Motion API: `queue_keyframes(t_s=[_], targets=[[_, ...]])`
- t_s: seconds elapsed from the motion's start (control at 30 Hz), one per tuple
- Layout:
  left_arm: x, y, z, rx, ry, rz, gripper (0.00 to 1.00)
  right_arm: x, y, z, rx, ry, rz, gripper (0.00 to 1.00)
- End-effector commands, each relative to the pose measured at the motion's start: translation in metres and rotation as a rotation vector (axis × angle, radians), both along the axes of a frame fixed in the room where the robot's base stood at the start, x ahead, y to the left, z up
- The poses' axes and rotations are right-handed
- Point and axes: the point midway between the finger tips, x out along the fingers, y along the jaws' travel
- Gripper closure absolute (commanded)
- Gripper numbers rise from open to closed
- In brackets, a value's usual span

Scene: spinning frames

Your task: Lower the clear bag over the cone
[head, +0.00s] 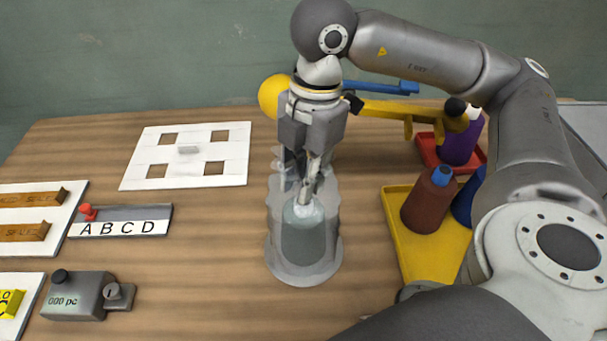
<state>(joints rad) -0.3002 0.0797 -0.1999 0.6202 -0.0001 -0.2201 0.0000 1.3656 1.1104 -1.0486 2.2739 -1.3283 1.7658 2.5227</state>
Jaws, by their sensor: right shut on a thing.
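My right gripper (306,188) comes down from above at the middle of the table, its fingers shut on the clear bag (276,220). The bag looks like a see-through grey sleeve that widens toward a round lower edge. A darker grey cone (304,244) with a pale rounded top shows through it, just below the fingertips. The bag appears to surround the cone. I cannot tell whether its lower edge touches the table or how the fingers pinch it. My left gripper is not in view.
A yellow tray (398,222) with a brown bottle (428,204) stands right, a red tray (428,150) with a purple bottle (462,145) behind. A yellow ball (272,96) and blue bar (375,87) are behind my gripper. A white frame (190,183), lettered rack (120,228) and grey box (78,296) lie left.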

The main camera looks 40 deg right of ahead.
Motion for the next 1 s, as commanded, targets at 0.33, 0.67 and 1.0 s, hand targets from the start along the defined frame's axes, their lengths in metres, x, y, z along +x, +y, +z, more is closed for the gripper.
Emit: queue_keyframes(t_s=[0.33,0.67,1.0], targets=[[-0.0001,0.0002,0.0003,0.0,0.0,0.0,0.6,0.0001,0.0001,0.0004,0.0,0.0,0.0,0.53],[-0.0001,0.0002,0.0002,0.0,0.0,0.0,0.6,0.0001,0.0001,0.0003,0.0,0.0,0.0,0.4],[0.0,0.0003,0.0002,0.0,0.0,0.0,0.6,0.0001,0.0001,0.0003,0.0,0.0,0.0,0.28]])
